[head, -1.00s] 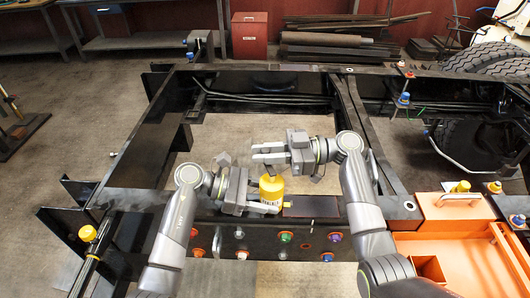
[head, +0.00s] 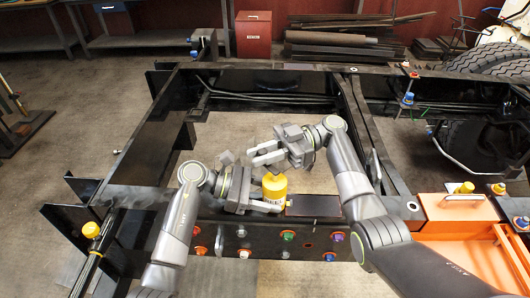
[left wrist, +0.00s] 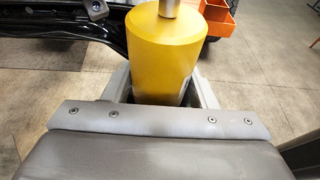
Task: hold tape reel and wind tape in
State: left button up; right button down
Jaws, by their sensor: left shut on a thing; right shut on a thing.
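The yellow tape reel (head: 274,188) stands upright above the black frame's near rail, a stout cylinder with a narrower top. It also shows in the left wrist view (left wrist: 165,55), with a grey post on top. My left gripper (head: 265,207) is shut around its lower part, and its fingers flank the reel in the left wrist view. My right gripper (head: 257,156) is above the reel, fingers pointing left. It is shut on a small part at the reel's top, which the fingers mostly hide. I cannot make out the tape itself.
The black chassis frame (head: 140,165) surrounds the work, with an open gap showing floor behind the grippers. Coloured caps (head: 289,236) line the near rail. An orange tray (head: 460,262) is at the right.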

aim_at(260, 152)
jog(key=shift+s+a+n+g+h, duration=0.2)
jog(key=shift+n+g+h, duration=0.45)
jog(key=shift+g, duration=0.25)
jog(key=shift+n, duration=0.25)
jog(key=c, duration=1.3)
grip_release()
notch_tip(260, 152, up, 10)
jog(key=shift+f, duration=0.1)
jog(key=shift+c, duration=0.2)
